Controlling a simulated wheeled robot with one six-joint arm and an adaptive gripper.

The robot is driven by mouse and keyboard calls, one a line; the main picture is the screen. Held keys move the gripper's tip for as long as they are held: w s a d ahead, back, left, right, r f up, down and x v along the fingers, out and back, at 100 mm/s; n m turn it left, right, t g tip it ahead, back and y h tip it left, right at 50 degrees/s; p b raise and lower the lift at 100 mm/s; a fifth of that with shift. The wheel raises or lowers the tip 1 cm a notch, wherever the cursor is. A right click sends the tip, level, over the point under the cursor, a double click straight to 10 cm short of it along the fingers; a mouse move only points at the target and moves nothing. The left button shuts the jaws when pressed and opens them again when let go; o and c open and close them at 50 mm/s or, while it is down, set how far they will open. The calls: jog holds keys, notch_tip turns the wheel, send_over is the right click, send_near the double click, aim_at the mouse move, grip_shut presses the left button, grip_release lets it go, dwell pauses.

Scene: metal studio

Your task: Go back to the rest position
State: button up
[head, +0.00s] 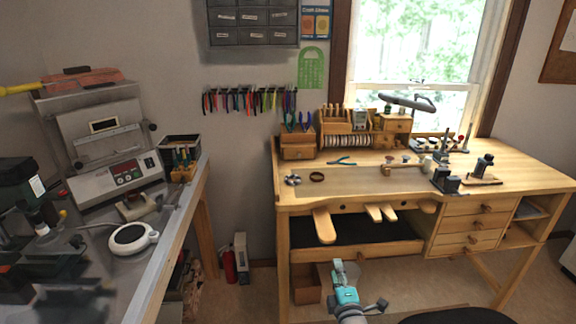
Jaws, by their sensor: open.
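My arm shows at the bottom middle, with teal and grey joints. My gripper (378,305) appears as a small dark grey part at the right side of the teal joint. It is open, and nothing shows in it. Its fingers are too small to make out clearly. It is low in front of the wooden workbench (352,185), below the bench top and apart from it.
A metal side table (150,270) on the left bears a grey machine (105,140) and a white round dish (131,238). Tools stand on the workbench. A red extinguisher (229,265) stands on the floor between them. Bare floor (420,285) shows under the bench.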

jog(key=s+f+m+g, duration=0.1)
jog(key=s+f+m, duration=0.35)
jog(key=s, duration=0.95)
jog(key=s+f+m+g, duration=0.1)
jog(key=s+f+m, duration=0.4)
jog(key=s, duration=1)
jog(key=s+r+m, duration=0.4)
jog(key=s+r, duration=0.1)
jog(key=s, duration=0.8)
jog(key=s+r+m+g, duration=0.1)
jog(key=s+r+m, duration=0.3)
jog(key=s, duration=0.9)
jog(key=shift+r, duration=0.35)
